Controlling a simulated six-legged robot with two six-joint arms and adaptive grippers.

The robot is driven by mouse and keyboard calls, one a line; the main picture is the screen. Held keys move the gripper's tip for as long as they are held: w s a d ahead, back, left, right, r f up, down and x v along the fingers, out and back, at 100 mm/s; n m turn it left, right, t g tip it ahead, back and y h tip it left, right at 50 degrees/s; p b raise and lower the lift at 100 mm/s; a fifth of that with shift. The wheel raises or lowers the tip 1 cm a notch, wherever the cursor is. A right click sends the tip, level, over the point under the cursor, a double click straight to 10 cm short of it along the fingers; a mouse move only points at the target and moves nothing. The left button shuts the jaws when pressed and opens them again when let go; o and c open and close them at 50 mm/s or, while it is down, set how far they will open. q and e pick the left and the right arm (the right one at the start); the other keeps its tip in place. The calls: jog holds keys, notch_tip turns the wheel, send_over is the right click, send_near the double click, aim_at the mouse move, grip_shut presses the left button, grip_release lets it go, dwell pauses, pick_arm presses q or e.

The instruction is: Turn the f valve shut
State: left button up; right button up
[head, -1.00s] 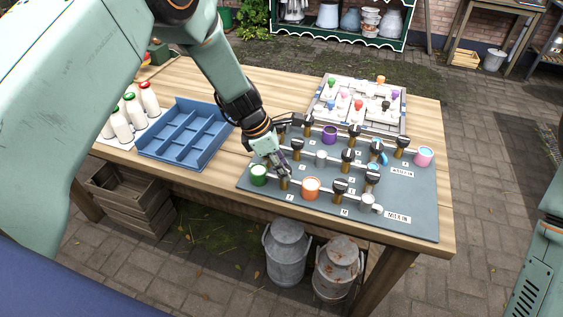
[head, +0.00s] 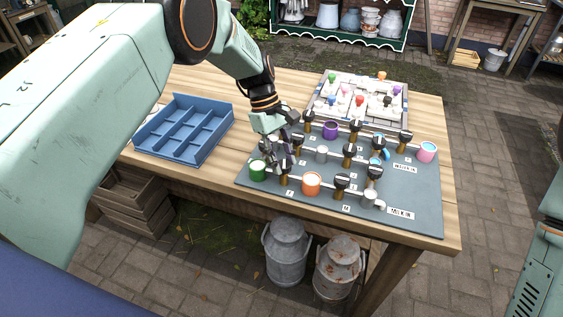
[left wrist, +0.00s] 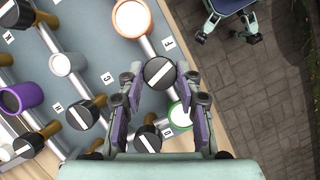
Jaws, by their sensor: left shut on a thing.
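The f valve (left wrist: 160,72) is a round black knob with a white bar, on a pale pipe in the left wrist view. Its F label (left wrist: 168,43) lies beside it. The white bar lies roughly across the pipe. My left gripper (left wrist: 160,88) is shut on the knob, one finger on each side. In the head view my left gripper (head: 279,164) reaches down to the f valve (head: 285,178), between the green cup (head: 258,171) and the orange cup (head: 311,184); the fingers partly hide it.
Other black-knobbed valves stand close by on the grey board (head: 415,218), with a purple cup (head: 330,131) and a pink cup (head: 427,152). A blue divided tray (head: 183,154) lies left. A pegged puzzle board (head: 330,84) stands behind. Milk churns (head: 286,252) stand below the table.

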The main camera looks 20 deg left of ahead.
pick_arm(q)
jog(key=shift+w+d+m+g+y+b, duration=0.1)
jog(key=shift+m+g+y+b, duration=0.4)
jog(key=shift+m, duration=1.2)
jog(key=shift+b, duration=0.3)
jog(key=o, duration=1.2)
jog(key=shift+c, duration=0.2)
jog(key=shift+r, duration=0.15)
jog(key=v, duration=1.1)
jog(key=shift+a+r, duration=0.25)
jog(key=shift+r, duration=0.05)
jog(key=shift+w, duration=0.15)
